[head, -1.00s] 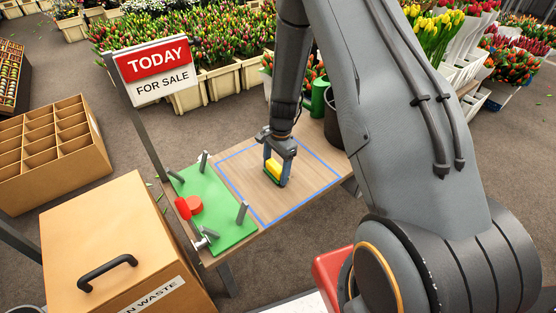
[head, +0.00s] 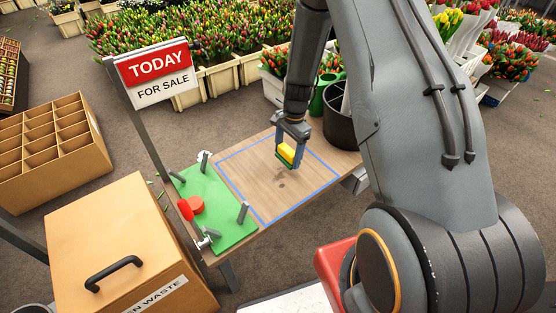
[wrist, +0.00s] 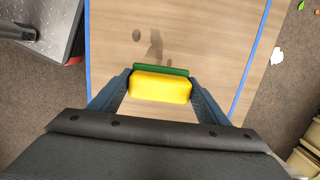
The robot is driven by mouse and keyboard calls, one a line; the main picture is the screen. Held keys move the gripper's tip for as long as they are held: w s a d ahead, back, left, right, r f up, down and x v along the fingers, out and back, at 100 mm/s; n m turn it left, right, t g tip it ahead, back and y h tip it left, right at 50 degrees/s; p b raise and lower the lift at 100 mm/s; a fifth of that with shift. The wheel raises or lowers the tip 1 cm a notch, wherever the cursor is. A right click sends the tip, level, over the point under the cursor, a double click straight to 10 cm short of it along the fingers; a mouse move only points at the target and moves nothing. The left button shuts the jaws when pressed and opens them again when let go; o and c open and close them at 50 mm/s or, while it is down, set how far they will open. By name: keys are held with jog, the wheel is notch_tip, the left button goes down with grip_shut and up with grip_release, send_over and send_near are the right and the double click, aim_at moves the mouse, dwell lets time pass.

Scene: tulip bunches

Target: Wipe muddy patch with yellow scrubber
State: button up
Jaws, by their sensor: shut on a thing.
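My gripper (head: 287,150) is shut on the yellow scrubber (head: 286,152), which has a green pad along its lower side. In the wrist view the yellow scrubber (wrist: 160,88) sits between both fingers, with its green edge showing beyond it. The scrubber appears to be held above the wooden table, inside the blue outlined square (head: 235,190). Dark muddy patch marks (head: 280,182) show on the wood just below and left of the scrubber. The wrist view shows the muddy patch (wrist: 154,46) as a few brown smudges ahead of the scrubber, apart from it.
A green board (head: 218,212) with grey posts and a red-orange object (head: 193,207) covers the table's left part. A dark pot (head: 341,128) stands at the back right corner. A sale sign (head: 158,73) rises at the left. A waste box (head: 125,245) stands front left.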

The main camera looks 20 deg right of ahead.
aim_at(287, 150)
jog(key=shift+r+p, duration=1.2)
jog(key=shift+r, duration=0.75)
